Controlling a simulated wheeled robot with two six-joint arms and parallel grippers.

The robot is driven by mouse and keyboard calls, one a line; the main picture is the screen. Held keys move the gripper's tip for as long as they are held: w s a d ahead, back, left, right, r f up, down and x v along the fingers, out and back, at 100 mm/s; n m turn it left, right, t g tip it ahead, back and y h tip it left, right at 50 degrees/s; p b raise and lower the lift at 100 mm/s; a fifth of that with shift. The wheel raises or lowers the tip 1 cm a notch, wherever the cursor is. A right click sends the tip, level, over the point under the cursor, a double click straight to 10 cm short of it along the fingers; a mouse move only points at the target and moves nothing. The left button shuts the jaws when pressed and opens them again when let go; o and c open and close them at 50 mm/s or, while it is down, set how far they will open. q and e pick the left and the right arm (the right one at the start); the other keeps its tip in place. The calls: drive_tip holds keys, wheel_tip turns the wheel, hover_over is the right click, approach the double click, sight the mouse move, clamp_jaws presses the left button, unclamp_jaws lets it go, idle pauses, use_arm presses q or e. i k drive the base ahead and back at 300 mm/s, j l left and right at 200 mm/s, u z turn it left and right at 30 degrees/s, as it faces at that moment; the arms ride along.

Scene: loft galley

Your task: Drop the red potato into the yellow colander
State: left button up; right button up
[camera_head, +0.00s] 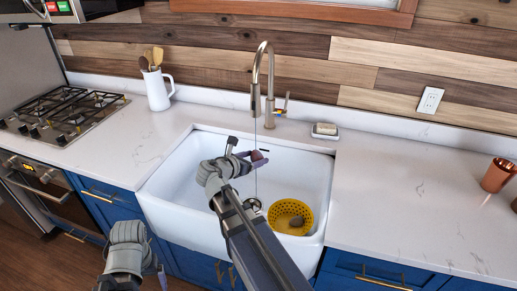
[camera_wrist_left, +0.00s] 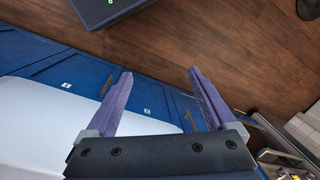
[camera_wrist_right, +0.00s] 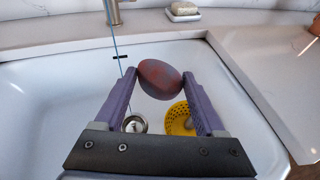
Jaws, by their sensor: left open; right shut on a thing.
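The red potato (camera_wrist_right: 160,80) is a reddish-brown oval held between the fingertips of my right gripper (camera_head: 248,153), raised above the white sink basin. It also shows in the head view (camera_head: 256,155). The yellow colander (camera_head: 276,210) stands in the sink at the front right, apart from the held potato and lower. A brownish potato-like thing (camera_head: 297,221) lies inside it. In the right wrist view the colander (camera_wrist_right: 172,122) is partly hidden by my right finger. My left gripper (camera_wrist_left: 160,85) is open and empty, low in front of the blue cabinets.
The white sink (camera_head: 175,190) has a drain (camera_head: 251,206) left of the colander. A tall tap (camera_head: 256,85) stands behind, with a thin line like water falling near the potato. A soap dish (camera_head: 325,131), white jug (camera_head: 157,90), stove (camera_head: 65,113) and copper cup (camera_head: 496,175) stand around.

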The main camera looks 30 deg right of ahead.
sight(280, 227)
drive_tip(key=i+j, duration=0.15)
drive_tip(key=j, duration=0.15)
drive_tip(key=i+j, duration=0.15)
drive_tip(key=j, duration=0.2)
drive_tip(key=i+j, duration=0.15)
drive_tip(key=j, duration=0.15)
drive_tip(key=i+j+z, duration=0.1)
drive_tip(key=j, duration=0.25)
drive_tip(key=z, duration=1.1)
drive_tip(key=i+j, duration=0.05)
